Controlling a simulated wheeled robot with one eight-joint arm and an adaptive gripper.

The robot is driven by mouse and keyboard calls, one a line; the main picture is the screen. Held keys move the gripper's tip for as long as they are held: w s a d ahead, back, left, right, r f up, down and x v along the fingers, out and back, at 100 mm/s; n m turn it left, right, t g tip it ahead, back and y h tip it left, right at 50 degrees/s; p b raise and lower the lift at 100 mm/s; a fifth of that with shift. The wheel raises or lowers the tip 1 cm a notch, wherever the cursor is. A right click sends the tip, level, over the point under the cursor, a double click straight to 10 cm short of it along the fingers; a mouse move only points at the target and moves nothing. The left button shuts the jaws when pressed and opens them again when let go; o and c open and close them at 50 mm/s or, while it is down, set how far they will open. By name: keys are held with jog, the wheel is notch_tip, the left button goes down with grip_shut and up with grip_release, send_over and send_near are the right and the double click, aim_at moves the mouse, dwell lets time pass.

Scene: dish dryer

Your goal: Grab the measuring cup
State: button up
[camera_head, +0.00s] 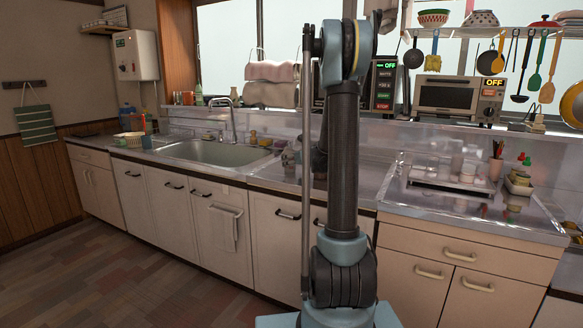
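I cannot pick out the measuring cup for certain. A white dish rack (441,182) on the right counter holds several small pale or clear cups (457,165), too small and washed out to tell apart. My arm stands upright in the middle of the view, left of the rack and apart from it. My gripper does not show clearly; the arm's own links hide what lies behind them.
A pink utensil cup (495,169) and a small tray of containers (518,185) stand right of the rack. A toaster oven (447,97) is behind it. Utensils hang from a shelf (490,32) above. A sink (215,153) lies left. The floor (130,285) at left is clear.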

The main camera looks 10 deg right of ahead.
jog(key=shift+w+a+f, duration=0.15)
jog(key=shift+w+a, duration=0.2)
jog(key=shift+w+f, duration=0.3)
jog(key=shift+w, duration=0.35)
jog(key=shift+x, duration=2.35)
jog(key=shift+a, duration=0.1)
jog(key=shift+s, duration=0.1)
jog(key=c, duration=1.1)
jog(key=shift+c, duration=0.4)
